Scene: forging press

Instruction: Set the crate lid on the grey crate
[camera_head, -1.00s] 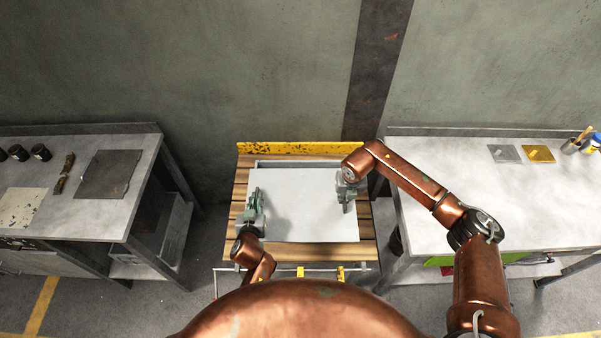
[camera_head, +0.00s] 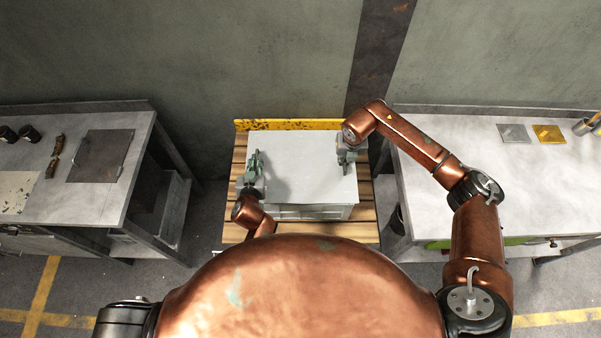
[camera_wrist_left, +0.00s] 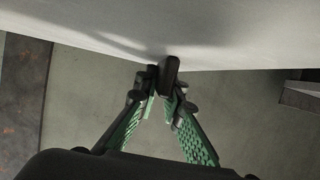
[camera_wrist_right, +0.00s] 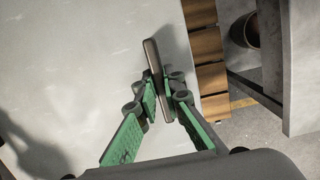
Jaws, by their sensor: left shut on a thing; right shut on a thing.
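The crate lid (camera_head: 305,170) is a flat pale grey panel, roughly level over the grey crate (camera_head: 313,213). The crate's front wall shows below the lid's near edge; its rim and inside are hidden. I cannot tell whether the lid touches the rim. My left gripper (camera_head: 255,167) is shut on a dark handle (camera_wrist_left: 171,70) at the lid's left edge. My right gripper (camera_head: 347,154) is shut on a handle (camera_wrist_right: 153,62) at the lid's right edge. The lid also shows in the right wrist view (camera_wrist_right: 95,55).
The crate stands on a wooden slatted table (camera_head: 365,215) with a yellow back strip (camera_head: 300,125). A grey bench (camera_head: 60,210) with a dark plate (camera_head: 101,155) stands left. Another bench (camera_head: 450,140) stands right, close to my right arm. A wall is behind.

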